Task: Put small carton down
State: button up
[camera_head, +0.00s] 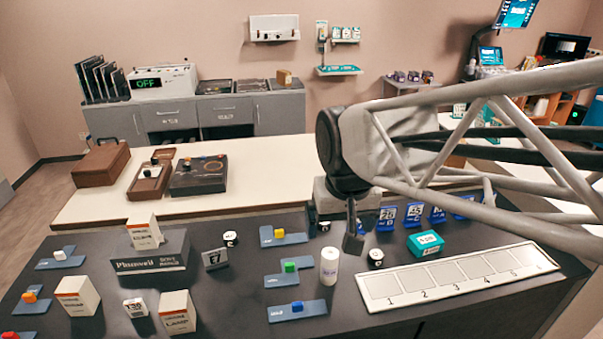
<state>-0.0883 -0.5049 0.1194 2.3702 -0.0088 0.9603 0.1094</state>
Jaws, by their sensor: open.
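Several white-and-brown cartons stand on the dark table. One is at the table's left (77,296), one at the front (178,313), and one by the black manual box (145,232). I cannot tell which is the small carton. A small teal box (426,243) lies right of my gripper. My gripper (352,238) points down over the dark table, open, with no carton visible in it. One dark finger shows clearly; the other is hard to make out. A white bottle (329,266) stands just in front of it.
A white strip with numbered squares (455,280) lies at the right, its squares bare. Blue trays with coloured blocks (297,309) lie left of the bottle. Blue number cards (413,214) stand behind the teal box. A pale table with brown boxes (101,165) is behind.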

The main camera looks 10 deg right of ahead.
jog(key=s+d+f, duration=0.3)
jog(key=s, duration=0.5)
jog(key=shift+s+d, duration=0.2)
jog(key=shift+d, duration=0.1)
jog(key=shift+f, duration=0.1)
dwell(4.0)
jog(key=shift+c, duration=1.1)
jog(key=w+d+f+m+t+y, duration=0.1)
jog(key=w+d+f+m+y, duration=0.3)
jog(key=w+f+m+y, duration=0.75)
jog(key=w+d+f+m+t+h, duration=0.1)
jog(key=w+d+f+m+t, duration=0.1)
jog(key=d+f+m, duration=0.3)
jog(key=w+d+f+m+t+h, duration=0.2)
jog(key=w+d+f+m+t, duration=0.1)
jog(key=w+d+f+m, duration=0.1)
jog(key=w+d+f+m+t+h, duration=0.1)
jog(key=w+d+f+m+t, duration=0.2)
jog(key=d+f+m, duration=0.3)
jog(key=shift+w+d+f+m+h, duration=0.1)
jog(key=shift+w+d+f+m, duration=0.1)
jog(key=shift+d+m, duration=0.25)
jog(key=shift+w+d+f+m+h, duration=0.15)
jog(key=shift+d+m, duration=0.25)
jog(key=shift+m, duration=0.2)
jog(key=shift+w+d+f+m, duration=0.1)
jog(key=shift+w+d+m, duration=0.1)
jog(key=shift+d+m, duration=0.25)
